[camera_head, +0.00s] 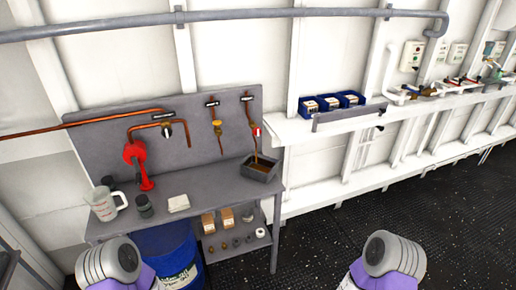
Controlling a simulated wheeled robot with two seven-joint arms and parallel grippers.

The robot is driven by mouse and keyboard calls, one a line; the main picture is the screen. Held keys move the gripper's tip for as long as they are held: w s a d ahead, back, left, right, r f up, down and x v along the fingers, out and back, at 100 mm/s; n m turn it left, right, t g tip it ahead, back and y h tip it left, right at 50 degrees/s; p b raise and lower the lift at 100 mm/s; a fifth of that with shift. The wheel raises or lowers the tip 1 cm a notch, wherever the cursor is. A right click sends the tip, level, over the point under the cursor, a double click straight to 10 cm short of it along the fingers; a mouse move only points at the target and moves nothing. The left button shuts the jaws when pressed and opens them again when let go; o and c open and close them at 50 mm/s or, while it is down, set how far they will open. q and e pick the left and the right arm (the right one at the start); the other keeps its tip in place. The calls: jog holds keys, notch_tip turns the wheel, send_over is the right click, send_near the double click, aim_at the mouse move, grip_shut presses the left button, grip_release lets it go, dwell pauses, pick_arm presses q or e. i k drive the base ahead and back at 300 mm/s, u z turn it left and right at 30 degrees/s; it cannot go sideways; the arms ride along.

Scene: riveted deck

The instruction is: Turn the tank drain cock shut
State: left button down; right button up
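Three labelled copper lines with valves are fixed to the grey back panel (100,148) of a workbench. The label lettering is too small to read. The right valve (257,132) has a red and white part, and a brown stream runs from its pipe into a dark square tray (261,168) on the bench. The middle valve (217,126) has a yellowish body and a downward pipe. The left valve (167,130) sits on a horizontal pipe. Which one is the tank drain cock cannot be read. Only parts of my arms show at the bottom; both grippers are out of view.
A red hand pump (135,153), clear jug (105,205), dark cup (144,206) and white pad (178,203) stand on the bench. A blue drum (168,252) is below. Blue bins (330,101) sit on the right ledge. Dark floor (455,215) is clear at right.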

aim_at(257, 131)
jog(key=z, duration=1.45)
jog(key=k, duration=0.1)
jog(key=u, duration=2.25)
jog(key=i, duration=1.25)
jog(key=z, duration=0.45)
